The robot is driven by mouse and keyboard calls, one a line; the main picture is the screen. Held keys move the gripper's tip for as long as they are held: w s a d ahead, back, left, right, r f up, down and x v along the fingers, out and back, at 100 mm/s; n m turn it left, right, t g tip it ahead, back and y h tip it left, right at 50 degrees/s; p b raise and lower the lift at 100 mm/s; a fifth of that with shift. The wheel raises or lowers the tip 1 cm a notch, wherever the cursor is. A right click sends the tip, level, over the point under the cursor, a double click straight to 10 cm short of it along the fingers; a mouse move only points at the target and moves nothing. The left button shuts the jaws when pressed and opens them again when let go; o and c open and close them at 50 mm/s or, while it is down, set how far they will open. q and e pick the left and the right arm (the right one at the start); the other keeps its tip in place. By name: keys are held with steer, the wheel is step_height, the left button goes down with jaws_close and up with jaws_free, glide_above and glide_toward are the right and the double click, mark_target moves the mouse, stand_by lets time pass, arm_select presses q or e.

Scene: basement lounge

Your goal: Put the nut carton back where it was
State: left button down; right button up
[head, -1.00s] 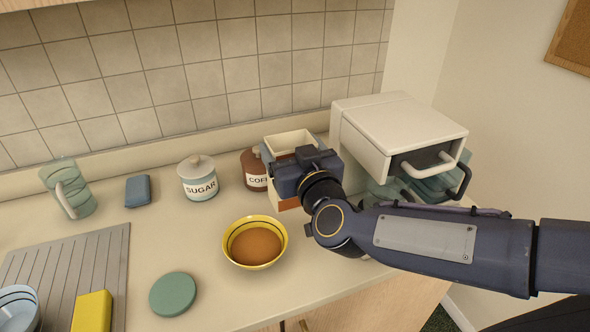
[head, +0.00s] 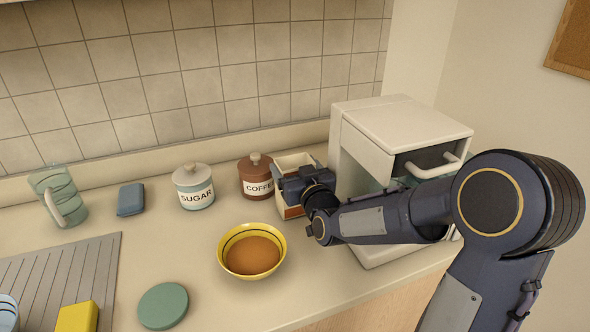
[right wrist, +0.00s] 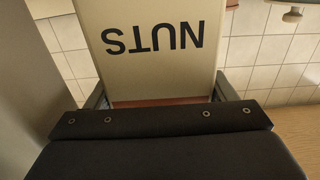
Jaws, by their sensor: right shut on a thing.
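The nut carton (head: 286,211) is a cream box with an orange-brown lower band. It appears upright at the back of the counter, between the brown coffee jar and the white boxy unit. My right gripper (head: 303,183) is shut on it and hides much of its near side. In the right wrist view, the carton (right wrist: 150,75) sits between the fingers (right wrist: 155,100), with "NUTS" reading upside down. I cannot tell whether its base touches the counter. My left gripper is not in view.
The coffee jar (head: 256,178) stands close left of the carton, with the sugar jar (head: 193,188) beyond. The white unit (head: 385,130) with a handle is close on the right. A yellow bowl (head: 252,251) and green disc (head: 163,305) lie in front. Open counter separates bowl and jars.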

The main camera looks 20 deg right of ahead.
steer(key=shift+f+b, duration=0.35)
steer(key=shift+b, duration=0.1)
steer(key=o, duration=1.2)
steer(key=s, duration=1.2)
steer(key=shift+a+r, duration=0.25)
steer(key=shift+a, duration=0.15)
